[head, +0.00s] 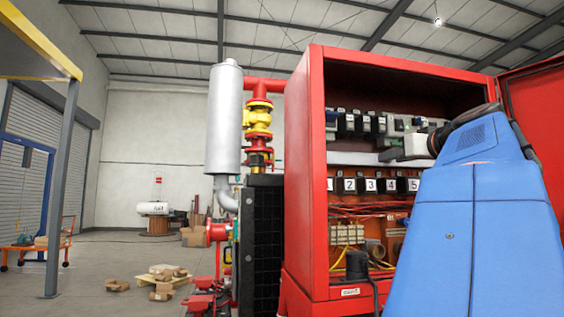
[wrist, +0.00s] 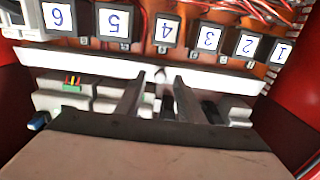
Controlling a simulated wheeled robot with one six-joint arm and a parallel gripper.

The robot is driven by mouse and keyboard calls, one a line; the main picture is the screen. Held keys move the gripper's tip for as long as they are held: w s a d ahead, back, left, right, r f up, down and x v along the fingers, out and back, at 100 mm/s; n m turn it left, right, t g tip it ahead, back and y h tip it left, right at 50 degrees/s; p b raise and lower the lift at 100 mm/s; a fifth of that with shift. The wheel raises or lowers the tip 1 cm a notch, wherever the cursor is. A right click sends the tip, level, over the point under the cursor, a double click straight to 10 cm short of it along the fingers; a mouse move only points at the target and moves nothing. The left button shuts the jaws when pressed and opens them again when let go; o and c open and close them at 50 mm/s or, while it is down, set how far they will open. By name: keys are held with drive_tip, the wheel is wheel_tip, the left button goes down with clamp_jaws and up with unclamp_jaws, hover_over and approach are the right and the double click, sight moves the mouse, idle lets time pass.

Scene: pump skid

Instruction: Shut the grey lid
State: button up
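No part is plainly recognisable as a grey lid. A long pale grey strip (head: 352,158) runs across the open red cabinet between two rows of devices. It also shows in the wrist view (wrist: 90,64); I cannot tell whether it is the lid. My gripper (wrist: 171,76) has its two dark fingers apart, with nothing visible held between them. Its fingertips appear close to the strip, but I cannot tell whether they touch it. In the head view my blue arm hides the right part of the cabinet's inside.
Black blocks numbered 1 to 6 (wrist: 113,22) sit beside the strip. A row of switch devices (head: 357,125) is above it in the head view. The cabinet's red side wall (head: 306,180) and open red door (head: 541,120) flank the inside. Wires and terminals (head: 347,234) are lower down.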

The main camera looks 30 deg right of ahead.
drive_tip(key=shift+w, duration=0.2)
clamp_jaws()
drive_tip(key=shift+w+d+f+t, duration=0.15)
drive_tip(key=shift+f+t, duration=0.1)
drive_tip(key=shift+t, duration=0.35)
drive_tip(key=shift+w+a+f+t, duration=0.1)
drive_tip(key=shift+f+t, duration=0.15)
drive_tip(key=shift+t, duration=0.35)
drive_tip(key=shift+h, duration=0.3)
unclamp_jaws()
